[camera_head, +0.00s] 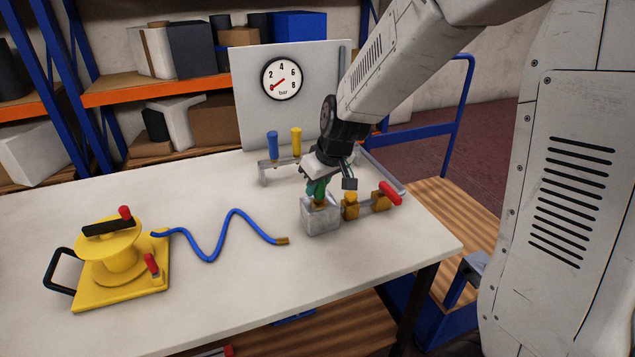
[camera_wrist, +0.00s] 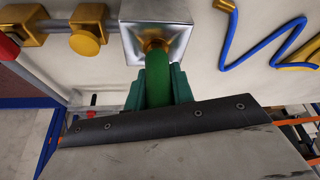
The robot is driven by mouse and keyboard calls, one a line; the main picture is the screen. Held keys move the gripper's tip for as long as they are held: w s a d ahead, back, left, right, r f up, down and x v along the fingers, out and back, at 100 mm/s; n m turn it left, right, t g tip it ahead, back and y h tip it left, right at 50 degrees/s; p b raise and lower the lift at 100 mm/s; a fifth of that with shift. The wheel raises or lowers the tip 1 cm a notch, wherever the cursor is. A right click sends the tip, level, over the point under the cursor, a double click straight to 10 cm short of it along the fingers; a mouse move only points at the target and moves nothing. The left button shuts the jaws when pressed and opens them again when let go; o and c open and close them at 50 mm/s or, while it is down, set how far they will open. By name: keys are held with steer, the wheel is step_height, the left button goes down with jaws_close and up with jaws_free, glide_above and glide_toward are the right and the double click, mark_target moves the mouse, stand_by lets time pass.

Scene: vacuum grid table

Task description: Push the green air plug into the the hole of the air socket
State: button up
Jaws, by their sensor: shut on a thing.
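The air socket is a silver metal block (camera_head: 321,218) near the right part of the table. It also shows at the top of the wrist view (camera_wrist: 155,12), with a brass ring on its face. My gripper (camera_head: 317,190) is just above the block, pointing down. In the wrist view its teal fingers (camera_wrist: 158,88) are shut on the green air plug (camera_wrist: 158,72). The plug's far end meets the brass ring and lines up with it. I cannot tell how deep its tip sits. In the head view the plug is mostly hidden by my gripper.
Brass fittings with a red handle (camera_head: 390,192) stand right of the block. A blue hose (camera_head: 207,258) runs left to a yellow device (camera_head: 108,255). A rack holds blue (camera_head: 273,146) and yellow (camera_head: 296,142) handles behind. A gauge (camera_head: 281,79) stands at the back. The front table area is clear.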

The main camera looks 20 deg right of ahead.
steer(key=shift+f, duration=0.1)
steer(key=o, duration=1.1)
steer(key=shift+c, duration=0.2)
steer(key=a+v, duration=0.1)
steer(key=v, duration=0.6)
steer(key=shift+d+r, duration=0.4)
steer(key=shift+d, duration=0.15)
steer(key=shift+s, duration=0.15)
